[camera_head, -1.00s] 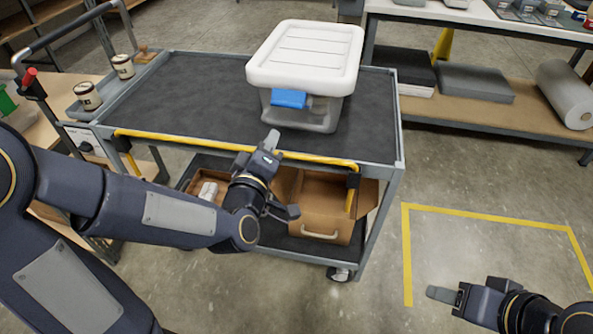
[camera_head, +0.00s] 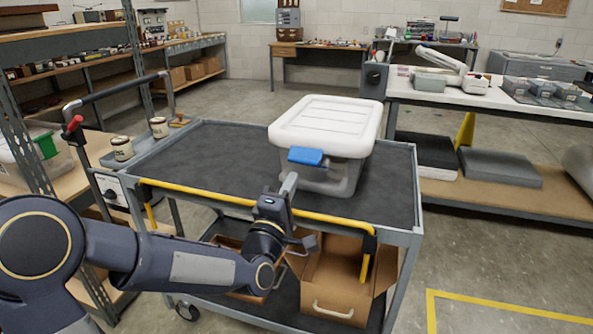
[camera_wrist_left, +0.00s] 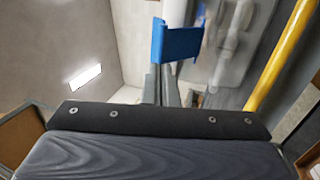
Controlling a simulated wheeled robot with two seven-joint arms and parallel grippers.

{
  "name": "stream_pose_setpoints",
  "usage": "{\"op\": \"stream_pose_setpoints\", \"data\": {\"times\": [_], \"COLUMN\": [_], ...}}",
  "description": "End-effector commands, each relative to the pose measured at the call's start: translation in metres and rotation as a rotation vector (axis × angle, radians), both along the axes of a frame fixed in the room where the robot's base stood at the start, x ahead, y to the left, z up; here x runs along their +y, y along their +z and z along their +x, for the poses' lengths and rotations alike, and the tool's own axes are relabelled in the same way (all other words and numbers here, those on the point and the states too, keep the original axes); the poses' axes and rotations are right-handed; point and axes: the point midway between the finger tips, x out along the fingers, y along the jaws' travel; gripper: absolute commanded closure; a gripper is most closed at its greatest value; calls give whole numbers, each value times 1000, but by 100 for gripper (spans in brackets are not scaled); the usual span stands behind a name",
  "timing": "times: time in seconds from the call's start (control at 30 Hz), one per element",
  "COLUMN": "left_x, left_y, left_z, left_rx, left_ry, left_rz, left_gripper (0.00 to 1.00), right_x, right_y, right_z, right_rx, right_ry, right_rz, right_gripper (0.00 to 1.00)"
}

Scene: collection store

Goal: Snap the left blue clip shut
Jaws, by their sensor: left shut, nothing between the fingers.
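A grey storage box (camera_head: 330,178) with a white lid (camera_head: 326,122) stands on the cart's dark top. A blue clip (camera_head: 306,156) is on its near side, just under the lid edge, and appears to stick outward. My left gripper (camera_head: 289,182) is shut and empty, pointing up just below and left of the clip. In the left wrist view the blue clip (camera_wrist_left: 178,41) is right at the tips of the shut fingers (camera_wrist_left: 164,84); I cannot tell whether they touch. No other clip shows. My right gripper is out of view.
The cart (camera_head: 215,160) has a yellow rail (camera_head: 210,195) along its near edge, close to my left wrist. A cardboard box (camera_head: 340,280) lies on its lower shelf. Two jars (camera_head: 122,148) stand at the left end. The cart top left of the box is clear.

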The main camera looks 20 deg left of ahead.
Motion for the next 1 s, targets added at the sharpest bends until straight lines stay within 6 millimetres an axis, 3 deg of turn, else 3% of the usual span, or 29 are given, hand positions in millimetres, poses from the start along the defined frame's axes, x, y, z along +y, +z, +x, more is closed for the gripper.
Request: {"op": "stream_pose_setpoints", "data": {"times": [0.1, 0.3, 0.73, 1.0], "left_x": [-2, -3, -3, -3], "left_y": [6, 10, 11, 20], "left_z": [19, 34, 37, 39], "left_rx": [0, 1, 2, 52], "left_ry": [-1, -1, -1, -1], "left_rz": [0, 0, 0, 4], "left_gripper": [100, 100, 100, 100], "right_x": [0, 0, 0, 0], "right_y": [4, 6, 6, 20], "right_z": [0, 0, 0, 0], "right_rx": [0, 0, 0, 0], "right_ry": [0, 0, 0, 0], "right_rz": [0, 0, 0, 0], "right_gripper": [51, 51, 51, 51]}}
